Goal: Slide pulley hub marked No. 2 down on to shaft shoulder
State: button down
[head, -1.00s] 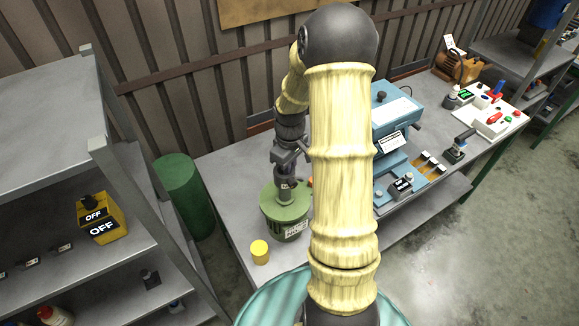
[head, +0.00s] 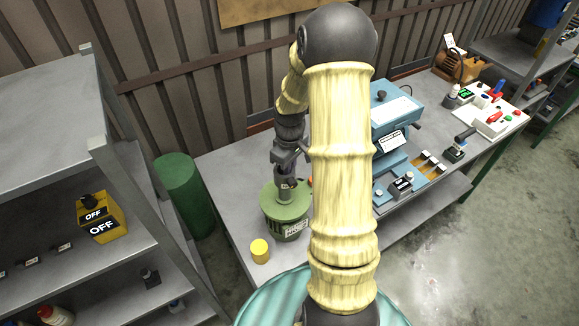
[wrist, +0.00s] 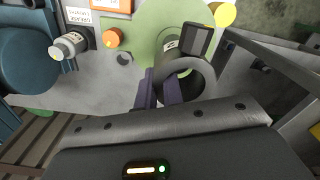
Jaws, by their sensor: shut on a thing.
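My gripper (head: 286,168) points down over a green round-topped unit (head: 272,205) on the bench, with the small grey shaft part (head: 285,194) standing at its middle. In the wrist view my purple fingers (wrist: 160,88) are shut on a dark grey ring-shaped hub (wrist: 204,72), the pulley hub. A small white tag with what looks like a 2 (wrist: 170,45) shows beside it. The hub is over the green disc (wrist: 148,28). The shaft shoulder is hidden by the hub and fingers, so I cannot tell whether they touch.
A grey shelf (head: 60,90) stands left.

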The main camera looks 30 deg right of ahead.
jog(key=shift+f+b, duration=0.3)
jog(key=shift+f, duration=0.15)
jog(key=c, duration=1.5)
grip_release()
jog(key=shift+o, duration=0.2)
jog(key=shift+r, duration=0.1)
notch_tip(320, 180, up, 17)
jog(key=b, duration=0.3)
jog(key=shift+r+b, duration=0.15)
jog(key=shift+b, duration=0.25)
jog(key=s+a+f+m+t+b, duration=0.2)
jog(key=s+a+f+m+b, duration=0.1)
jog(key=s+a+f, duration=0.9)
jog(key=shift+s+a+f+m+t, duration=0.25)
jog(key=shift+a+f+m+t, duration=0.05)
jog(key=shift+a+f+m, duration=0.6)
